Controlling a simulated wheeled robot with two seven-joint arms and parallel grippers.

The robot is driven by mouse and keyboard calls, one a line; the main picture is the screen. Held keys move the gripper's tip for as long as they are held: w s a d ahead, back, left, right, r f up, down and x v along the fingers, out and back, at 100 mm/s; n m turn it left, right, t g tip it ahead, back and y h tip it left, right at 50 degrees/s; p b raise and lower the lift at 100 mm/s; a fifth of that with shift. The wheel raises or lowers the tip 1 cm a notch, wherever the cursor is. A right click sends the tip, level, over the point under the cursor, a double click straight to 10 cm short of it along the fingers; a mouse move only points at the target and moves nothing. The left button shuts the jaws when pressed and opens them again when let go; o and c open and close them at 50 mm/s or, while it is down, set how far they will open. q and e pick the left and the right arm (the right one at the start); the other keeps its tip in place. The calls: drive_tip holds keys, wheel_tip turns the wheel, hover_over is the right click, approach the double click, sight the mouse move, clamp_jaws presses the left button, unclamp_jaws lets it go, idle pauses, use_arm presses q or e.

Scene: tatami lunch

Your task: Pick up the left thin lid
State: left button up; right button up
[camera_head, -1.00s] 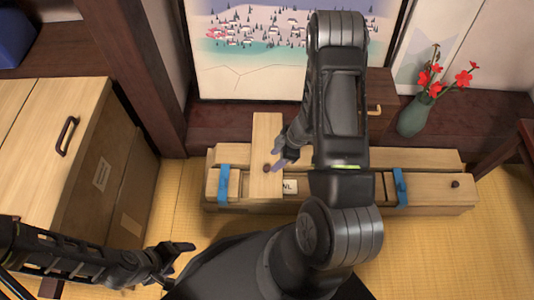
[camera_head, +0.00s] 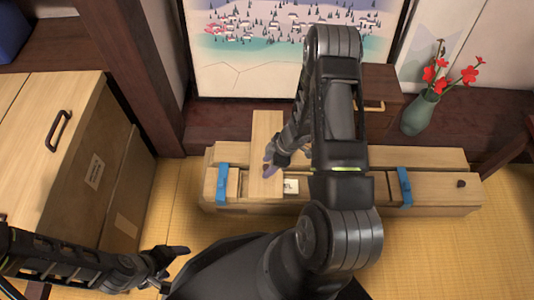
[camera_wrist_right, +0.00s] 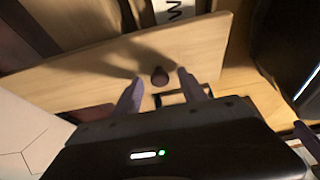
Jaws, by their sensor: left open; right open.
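The left thin lid (camera_head: 266,130) is a pale wooden board lying crosswise over the left part of a long wooden box. Its dark round knob (camera_wrist_right: 159,76) shows in the right wrist view. My right gripper (camera_head: 270,164) is over the lid and hides the knob in the head view. In the wrist view its open fingers (camera_wrist_right: 160,86) are spread on either side of the knob, which sits between the tips; I cannot tell whether they touch it. My left gripper (camera_head: 182,264) is open and empty, low at the left, away from the lid.
The long box (camera_head: 240,206) has blue straps (camera_head: 222,184) and another lid with a knob (camera_head: 440,186) at its right. A vase with red flowers (camera_head: 420,110) stands at the back right. A wooden cabinet (camera_head: 40,120) fills the left. Tatami (camera_head: 440,250) is clear in front.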

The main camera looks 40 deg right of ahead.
drive_tip(key=shift+c, duration=0.3)
clamp_jaws()
idle(0.6)
idle(0.9)
